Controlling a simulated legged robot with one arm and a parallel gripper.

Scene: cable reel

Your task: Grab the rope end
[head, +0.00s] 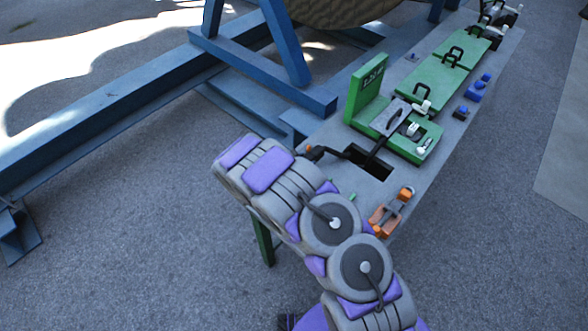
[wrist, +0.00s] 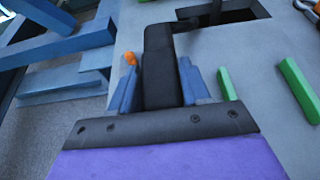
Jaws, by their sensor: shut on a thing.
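The black rope runs out of a dark rectangular slot (wrist: 235,12) in the grey bench top. It also shows in the head view (head: 345,154), rising left from the slot. My gripper (wrist: 160,70) is shut on the rope close to this tip. In the head view my own arm hides most of the gripper.
The grey bench (head: 470,125) carries a green clamp block (head: 368,90), a green plate (head: 445,80), blue knobs (head: 474,91) and an orange fitting (head: 388,216). A blue steel frame (head: 100,105) with the reel (head: 340,10) stands behind. Open asphalt lies at the left.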

